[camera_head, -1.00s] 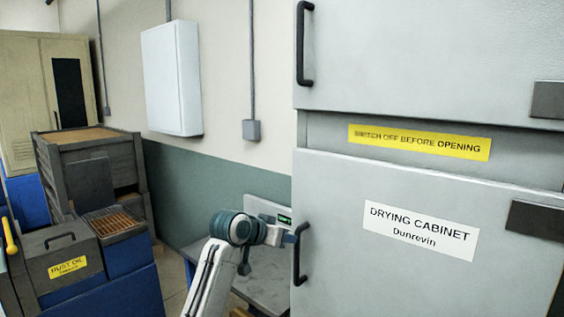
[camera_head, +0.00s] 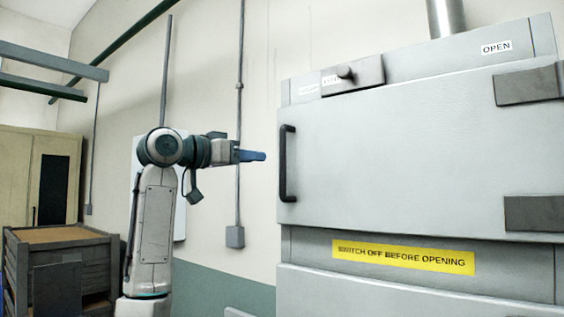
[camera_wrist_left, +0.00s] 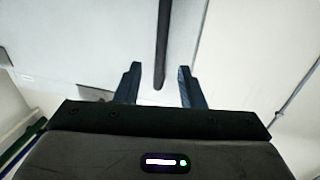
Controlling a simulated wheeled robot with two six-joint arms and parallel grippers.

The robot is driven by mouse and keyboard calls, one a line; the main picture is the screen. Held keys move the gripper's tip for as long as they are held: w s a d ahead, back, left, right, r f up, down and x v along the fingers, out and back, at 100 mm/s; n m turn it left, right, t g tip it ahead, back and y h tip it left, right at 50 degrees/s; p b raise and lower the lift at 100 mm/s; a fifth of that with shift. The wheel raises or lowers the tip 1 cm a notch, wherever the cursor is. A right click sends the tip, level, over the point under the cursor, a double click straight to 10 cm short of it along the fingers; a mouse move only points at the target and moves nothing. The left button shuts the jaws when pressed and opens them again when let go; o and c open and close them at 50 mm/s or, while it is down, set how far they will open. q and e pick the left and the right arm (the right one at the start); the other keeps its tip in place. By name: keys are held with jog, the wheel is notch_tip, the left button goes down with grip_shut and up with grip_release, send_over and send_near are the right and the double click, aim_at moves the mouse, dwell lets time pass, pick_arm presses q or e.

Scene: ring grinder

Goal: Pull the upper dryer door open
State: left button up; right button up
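The upper dryer door (camera_head: 400,155) is a pale grey panel on the right in the head view, and it looks shut. Its black vertical bar handle (camera_head: 288,163) is on its left edge. My left gripper (camera_head: 262,156) is just left of the handle, at about its height, and appears apart from it. In the left wrist view my left gripper (camera_wrist_left: 158,85) has its two fingers spread, with the dark handle (camera_wrist_left: 162,45) showing ahead between them. Nothing is held. My right gripper is not in view.
A yellow warning label (camera_head: 403,258) sits below the upper door, above a lower door (camera_head: 400,300).

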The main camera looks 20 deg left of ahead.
aim_at(281, 160)
pick_arm(q)
jog(key=p+x, duration=0.5)
jog(key=x, duration=0.4)
jog(key=shift+w+d+p, duration=0.2)
jog(key=shift+w+p, duration=0.15)
jog(key=shift+p, duration=0.05)
jog(key=shift+w+d+f, duration=0.1)
jog(key=shift+w+d, duration=0.1)
jog(key=shift+w, duration=0.2)
jog(key=shift+f, duration=0.1)
grip_shut()
